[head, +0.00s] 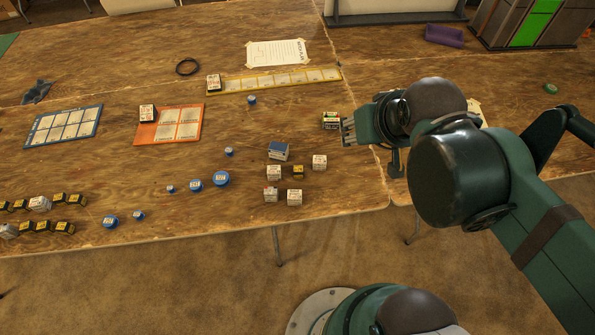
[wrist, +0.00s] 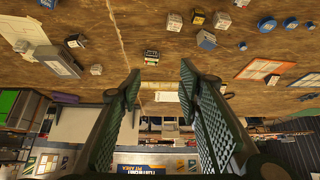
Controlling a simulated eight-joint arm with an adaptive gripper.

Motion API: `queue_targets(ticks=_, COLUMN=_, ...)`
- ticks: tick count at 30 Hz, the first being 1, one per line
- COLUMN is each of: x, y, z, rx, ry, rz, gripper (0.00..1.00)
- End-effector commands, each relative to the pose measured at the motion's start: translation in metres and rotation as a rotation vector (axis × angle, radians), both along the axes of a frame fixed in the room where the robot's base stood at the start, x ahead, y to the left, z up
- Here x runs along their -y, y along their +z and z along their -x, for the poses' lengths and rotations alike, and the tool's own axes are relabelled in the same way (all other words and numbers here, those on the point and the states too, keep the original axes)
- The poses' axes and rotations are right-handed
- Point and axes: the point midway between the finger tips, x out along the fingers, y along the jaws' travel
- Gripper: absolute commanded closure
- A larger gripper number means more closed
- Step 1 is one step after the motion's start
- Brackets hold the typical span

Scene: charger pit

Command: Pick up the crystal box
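A small dark box with a green and white label (head: 331,120) stands on the wooden table, left of my gripper (head: 347,132). The label is too small to read, so I cannot confirm it is the crystal box. The same box shows in the wrist view (wrist: 151,57), just beyond the fingertips and between their lines. My gripper in the wrist view (wrist: 160,71) is open, with its two ridged green fingers wide apart and nothing between them. In the head view the fingers are close beside the box; whether they touch it is unclear.
Left of my gripper are a blue box (head: 278,151), a white box (head: 319,162), a black-yellow box (head: 298,172) and blue round pieces (head: 221,178). A yellow-edged strip (head: 273,81) and orange card (head: 169,125) lie farther back and left. Bare table surrounds the dark box.

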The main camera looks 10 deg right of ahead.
Motion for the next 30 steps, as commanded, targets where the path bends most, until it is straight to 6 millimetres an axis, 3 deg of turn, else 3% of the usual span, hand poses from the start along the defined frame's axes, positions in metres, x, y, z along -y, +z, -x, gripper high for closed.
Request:
queue_targets(ticks=17, x=-0.001, y=-0.001, z=-0.002, rx=-0.007, ry=0.015, rz=0.008, gripper=0.63)
queue_targets(ticks=30, x=-0.015, y=-0.017, z=-0.028, rx=-0.09, ry=0.182, rz=0.097, gripper=0.63)
